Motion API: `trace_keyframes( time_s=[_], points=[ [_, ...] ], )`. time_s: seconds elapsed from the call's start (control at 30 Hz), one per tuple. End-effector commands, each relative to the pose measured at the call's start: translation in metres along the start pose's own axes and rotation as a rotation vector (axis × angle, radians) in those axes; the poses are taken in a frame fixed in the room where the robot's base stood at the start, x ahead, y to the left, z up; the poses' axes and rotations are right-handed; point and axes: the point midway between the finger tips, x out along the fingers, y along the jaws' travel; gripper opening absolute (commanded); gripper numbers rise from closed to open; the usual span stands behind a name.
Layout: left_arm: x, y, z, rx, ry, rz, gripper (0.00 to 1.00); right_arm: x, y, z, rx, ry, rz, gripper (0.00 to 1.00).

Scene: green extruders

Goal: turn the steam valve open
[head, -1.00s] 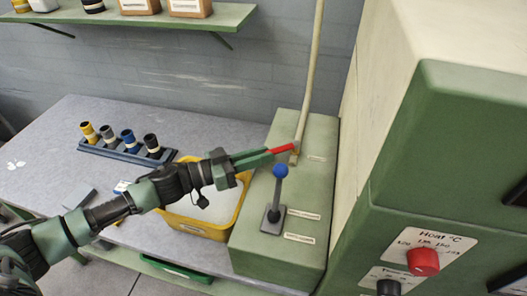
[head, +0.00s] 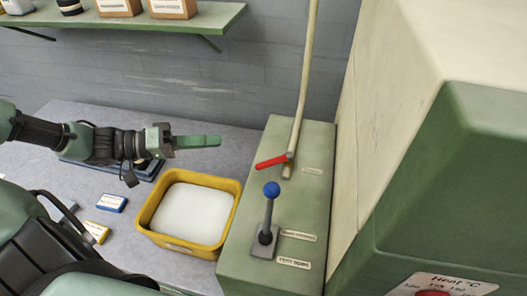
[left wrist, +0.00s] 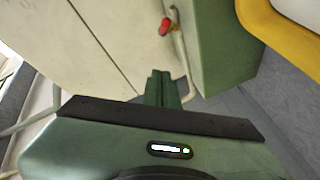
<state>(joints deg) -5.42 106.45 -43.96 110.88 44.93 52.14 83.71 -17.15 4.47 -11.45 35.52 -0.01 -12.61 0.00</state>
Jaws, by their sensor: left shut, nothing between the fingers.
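The steam valve's red lever (head: 272,161) sits low on the pale pipe (head: 304,80) above the green box. It points left from the pipe, crosswise to it, with its free end slightly lower. The lever also shows in the left wrist view (left wrist: 166,27), near the top, ahead of the fingers. My left gripper (head: 218,141) is shut and empty, in the air left of the lever and clearly apart from it. Its closed fingers show in the left wrist view (left wrist: 161,76). My right gripper is not in view.
The green box (head: 240,250) bears a blue-knobbed lever (head: 269,215) in front of the valve. A yellow tub (head: 230,222) of white material stands left of the box. A tall cabinet (head: 365,150) closes the right side. A shelf (head: 215,22) hangs at the back left.

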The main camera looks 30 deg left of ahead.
Motion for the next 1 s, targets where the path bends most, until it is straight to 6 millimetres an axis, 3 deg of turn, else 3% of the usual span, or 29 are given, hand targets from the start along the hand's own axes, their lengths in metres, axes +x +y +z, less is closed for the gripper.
trace_keyframes(
  time_s=[0.27, 0.4, 0.6, 0.73, 1.0],
  points=[
    [0.046, 0.0, 0.001, -0.002, 0.004, 0.007, 0.0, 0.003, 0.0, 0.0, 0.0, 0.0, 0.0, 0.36],
    [0.073, -0.002, 0.002, 0.002, 0.006, 0.008, 0.0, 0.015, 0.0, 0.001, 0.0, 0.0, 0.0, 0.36],
    [0.095, 0.0, 0.0, 0.004, 0.005, 0.007, 0.0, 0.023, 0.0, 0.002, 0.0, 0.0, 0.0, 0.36],
    [0.099, 0.004, 0.017, -0.006, 0.0, 0.002, 0.0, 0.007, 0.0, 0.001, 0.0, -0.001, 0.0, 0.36],
    [0.104, 0.001, 0.037, 0.001, 0.001, 0.001, 0.0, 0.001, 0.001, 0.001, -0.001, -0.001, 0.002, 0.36]
  ],
)
